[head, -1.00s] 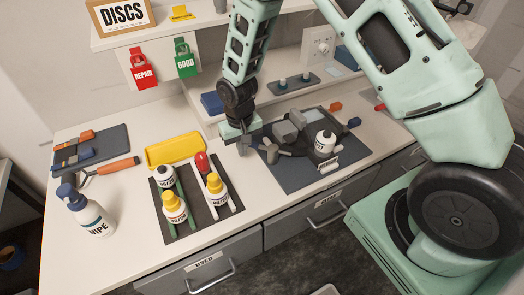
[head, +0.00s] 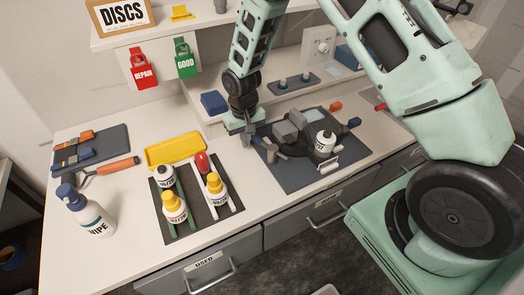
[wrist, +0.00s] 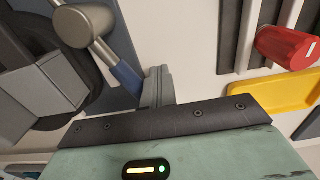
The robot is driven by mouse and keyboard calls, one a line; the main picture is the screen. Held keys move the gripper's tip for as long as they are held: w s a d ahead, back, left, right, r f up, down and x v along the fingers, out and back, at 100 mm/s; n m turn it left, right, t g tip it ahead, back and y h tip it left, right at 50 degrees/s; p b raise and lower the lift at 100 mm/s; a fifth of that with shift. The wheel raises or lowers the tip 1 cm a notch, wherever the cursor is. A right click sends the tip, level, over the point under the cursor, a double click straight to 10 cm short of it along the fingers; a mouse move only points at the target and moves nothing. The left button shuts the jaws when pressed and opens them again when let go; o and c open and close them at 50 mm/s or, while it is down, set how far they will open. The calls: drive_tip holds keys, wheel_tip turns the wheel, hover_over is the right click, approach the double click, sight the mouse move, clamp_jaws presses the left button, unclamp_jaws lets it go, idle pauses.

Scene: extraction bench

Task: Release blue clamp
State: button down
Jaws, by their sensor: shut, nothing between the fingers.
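The fixture (head: 288,131) is a dark block with grey parts on a dark blue mat. At its left side is the clamp lever, a grey shaft with a blue grip (head: 261,141). In the wrist view the blue grip (wrist: 127,78) runs from a grey round-ended shaft (wrist: 84,24) toward my fingers. My gripper (head: 246,139) is just left of the blue grip, low over the mat's left edge. Its grey fingers (wrist: 157,88) are shut and empty, close beside the grip; whether they touch it I cannot tell.
Left of the gripper are a yellow tray (head: 174,149) and a dark mat (head: 191,221) with several bottles and a red-topped item (head: 202,163). A blue block (head: 213,102) lies behind. The bench's front strip is clear.

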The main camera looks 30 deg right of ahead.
drive_tip(key=shift+r, duration=0.1)
wheel_tip(320, 180, up, 8)
drive_tip(key=s+p, duration=0.1)
drive_tip(key=p, duration=0.4)
idle(0.6)
idle(0.3)
